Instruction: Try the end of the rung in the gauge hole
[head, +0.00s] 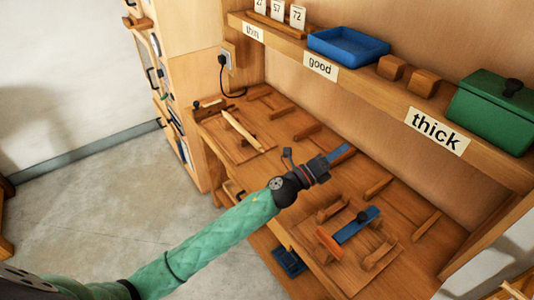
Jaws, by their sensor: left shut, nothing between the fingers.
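A pale wooden rod with a tapered end (241,129), which looks like the rung, lies on a wooden board at the left of the bench. A blue bar with a dark round spot (357,224) lies in a wooden holder at the right; I cannot tell if the spot is a hole or a knob, or if this is the gauge. My left gripper (328,162) is shut and empty above the middle of the bench, apart from the rod. A blue strip (342,153) shows just past its tips. My right gripper is out of view.
An orange-brown bar (329,243) sits beside the blue bar. The shelf (380,88) above bears labels thin, good and thick, a blue tray (347,45), two wooden blocks and a green lidded box (492,108). Low wooden strips divide the bench. A blue item (289,262) sits below its front edge.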

